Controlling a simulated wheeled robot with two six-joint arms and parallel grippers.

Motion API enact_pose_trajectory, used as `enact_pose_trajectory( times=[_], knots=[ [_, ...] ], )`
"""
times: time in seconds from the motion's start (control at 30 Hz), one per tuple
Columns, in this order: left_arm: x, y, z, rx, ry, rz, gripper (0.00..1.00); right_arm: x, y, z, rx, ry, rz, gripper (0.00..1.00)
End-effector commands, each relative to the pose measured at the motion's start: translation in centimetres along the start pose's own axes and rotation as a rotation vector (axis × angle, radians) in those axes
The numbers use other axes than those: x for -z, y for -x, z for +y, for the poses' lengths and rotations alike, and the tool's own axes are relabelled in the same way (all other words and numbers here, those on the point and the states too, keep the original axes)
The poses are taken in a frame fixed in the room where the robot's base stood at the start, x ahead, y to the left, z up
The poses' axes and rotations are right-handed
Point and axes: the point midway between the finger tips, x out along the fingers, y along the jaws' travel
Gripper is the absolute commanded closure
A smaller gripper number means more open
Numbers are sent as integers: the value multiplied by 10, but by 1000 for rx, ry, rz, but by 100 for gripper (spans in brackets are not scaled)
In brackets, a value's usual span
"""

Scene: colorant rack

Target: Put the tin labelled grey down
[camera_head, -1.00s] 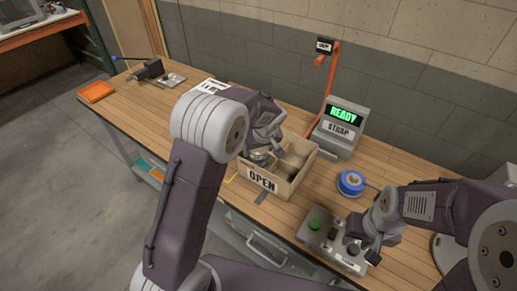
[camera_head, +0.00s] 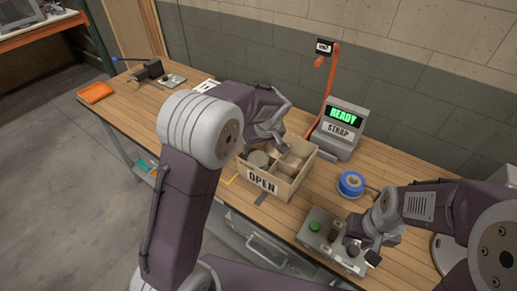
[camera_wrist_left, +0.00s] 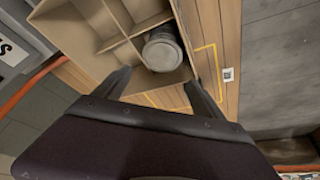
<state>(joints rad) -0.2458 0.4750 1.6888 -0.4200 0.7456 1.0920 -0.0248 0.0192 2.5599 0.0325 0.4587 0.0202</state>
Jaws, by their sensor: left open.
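The grey tin (camera_head: 257,159) stands in a compartment of the divided cardboard box marked OPEN (camera_head: 283,189). In the left wrist view the tin (camera_wrist_left: 162,50) sits in a corner compartment, apart from the fingers; no label can be read on it. My left gripper (camera_wrist_left: 157,80) is open and empty, with its fingers spread on the near side of the tin. In the head view my left gripper (camera_head: 277,138) is above the box, behind the tin.
A display reading READY (camera_head: 342,124), marked STRAP, stands behind the box, with an orange strap (camera_head: 328,88) beside it. A blue spool (camera_head: 351,184) lies to the right. An orange tray (camera_head: 95,93) is at the table's far left. The other box compartments look empty.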

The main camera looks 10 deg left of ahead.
Motion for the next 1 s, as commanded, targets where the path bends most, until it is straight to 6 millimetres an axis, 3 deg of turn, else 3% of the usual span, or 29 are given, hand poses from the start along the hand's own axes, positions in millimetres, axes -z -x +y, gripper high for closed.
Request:
enact_pose_trajectory(
  times=[0.1,0.3,0.57,0.67,0.8,0.9,1.0],
  knots=[
    [1,33,2,-5,0,5,20,0,-1,0,0,0,0,64],
    [0,70,1,-2,0,2,20,0,-1,0,0,0,0,64],
    [-3,78,-3,1,-10,-8,20,0,-1,0,0,0,0,64],
    [-26,62,-27,-6,-104,-71,20,0,-1,0,0,0,0,64],
    [-93,34,-87,-65,-314,-201,20,0,-1,0,0,0,0,64],
    [-138,23,-122,-112,-424,-254,20,0,0,0,0,0,0,64],
    [-167,18,-144,-140,-491,-277,20,0,0,0,0,0,0,64]
  ],
)
